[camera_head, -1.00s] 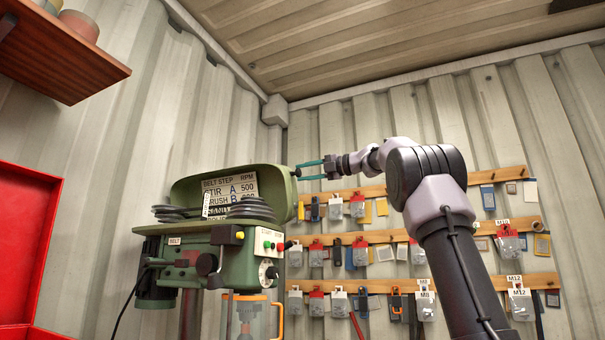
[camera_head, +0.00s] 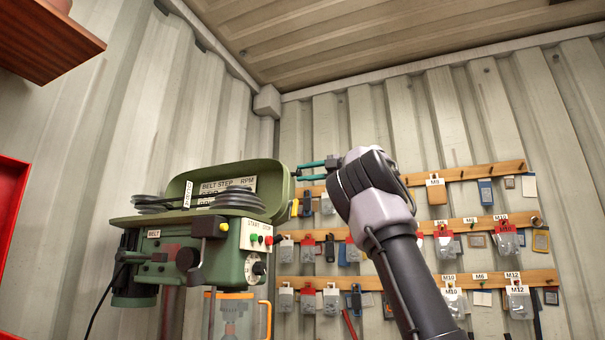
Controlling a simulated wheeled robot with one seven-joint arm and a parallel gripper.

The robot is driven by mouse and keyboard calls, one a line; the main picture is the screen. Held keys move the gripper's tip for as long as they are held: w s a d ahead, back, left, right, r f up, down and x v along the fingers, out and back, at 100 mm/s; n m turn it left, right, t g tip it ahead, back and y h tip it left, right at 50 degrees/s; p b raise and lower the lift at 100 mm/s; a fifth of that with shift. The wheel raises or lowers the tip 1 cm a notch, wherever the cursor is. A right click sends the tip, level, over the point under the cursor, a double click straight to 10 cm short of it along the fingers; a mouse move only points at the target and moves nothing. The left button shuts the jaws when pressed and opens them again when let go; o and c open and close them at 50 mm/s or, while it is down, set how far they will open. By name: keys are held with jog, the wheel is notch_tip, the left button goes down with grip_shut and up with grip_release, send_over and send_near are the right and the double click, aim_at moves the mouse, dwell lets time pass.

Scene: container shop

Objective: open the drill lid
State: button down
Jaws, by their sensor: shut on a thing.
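The drill (camera_head: 228,248) is a green bench drill at the lower left. Its lid (camera_head: 272,176) stands raised at the back of the drill head, with its hollow inner side and a belt-step chart (camera_head: 228,185) facing me. Dark stepped pulleys (camera_head: 232,200) show uncovered in front of it. My gripper (camera_head: 298,172) has teal fingers pointing left, at the lid's right end. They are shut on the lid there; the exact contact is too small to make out.
Wooden rails (camera_head: 470,173) with hanging packets line the wall behind my arm. A brown shelf (camera_head: 45,38) juts in at the upper left, and a red panel (camera_head: 10,215) stands at the left edge. The space above the lid is clear.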

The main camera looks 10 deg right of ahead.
jog(key=shift+w+d+f+m, duration=0.2)
jog(key=shift+w+d+m, duration=0.05)
jog(key=shift+w+m, duration=0.1)
dwell(0.4)
jog(key=c, duration=0.5)
grip_release()
jog(key=shift+v, duration=5.45)
